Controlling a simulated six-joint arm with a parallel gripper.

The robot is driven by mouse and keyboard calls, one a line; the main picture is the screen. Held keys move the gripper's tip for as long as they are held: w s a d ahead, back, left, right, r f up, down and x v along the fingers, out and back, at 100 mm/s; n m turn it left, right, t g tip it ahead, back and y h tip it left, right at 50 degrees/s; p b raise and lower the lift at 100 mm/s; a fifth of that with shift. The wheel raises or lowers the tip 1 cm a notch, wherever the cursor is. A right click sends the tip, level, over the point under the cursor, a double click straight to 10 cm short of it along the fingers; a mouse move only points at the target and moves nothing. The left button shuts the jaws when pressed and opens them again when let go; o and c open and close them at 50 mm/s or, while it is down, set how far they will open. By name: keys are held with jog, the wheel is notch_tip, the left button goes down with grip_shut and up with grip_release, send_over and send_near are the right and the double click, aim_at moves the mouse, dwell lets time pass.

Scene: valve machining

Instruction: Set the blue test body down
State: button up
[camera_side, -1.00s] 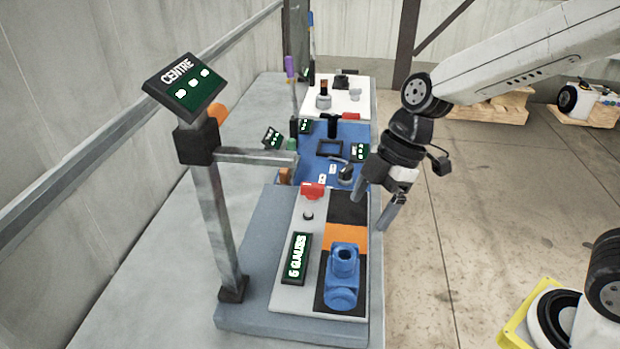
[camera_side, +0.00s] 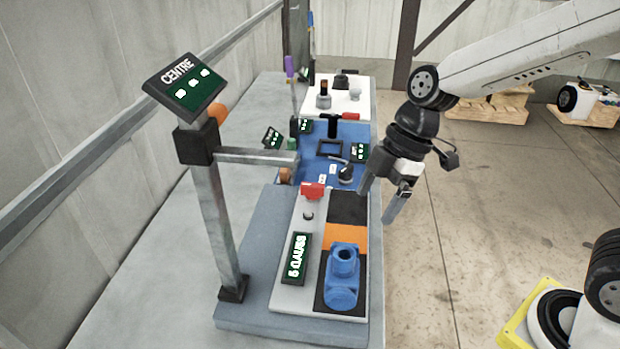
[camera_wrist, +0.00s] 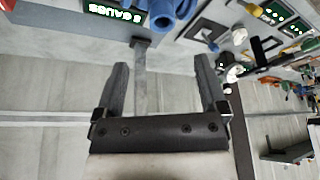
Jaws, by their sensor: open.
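The blue test body (camera_side: 342,277) stands on the black square at the near end of the grey plate (camera_side: 285,292), with its round opening facing up. In the wrist view part of the blue test body (camera_wrist: 165,12) shows at the top edge, beyond the fingers. My gripper (camera_side: 381,202) is open and empty, up and to the right of the plate's far part, apart from the body. Its two spread fingers also show in the wrist view (camera_wrist: 163,85), with nothing between them.
A display marked "CENTRE" (camera_side: 186,84) stands on a post at the left. A "GAUSS" display (camera_side: 296,258) and a red knob (camera_side: 313,190) sit on the plate. Behind is a blue station (camera_side: 318,170) with small fixtures. Open floor (camera_side: 450,260) lies at the right.

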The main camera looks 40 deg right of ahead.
jog(key=s+d+f+m+t+h, duration=0.1)
jog(key=s+d+f+m+h, duration=0.2)
jog(key=d+f+m, duration=0.7)
jog(key=d+m+h, duration=0.1)
jog(key=m, duration=0.4)
jog(key=shift+d+t, duration=0.15)
jog(key=shift+t, duration=0.15)
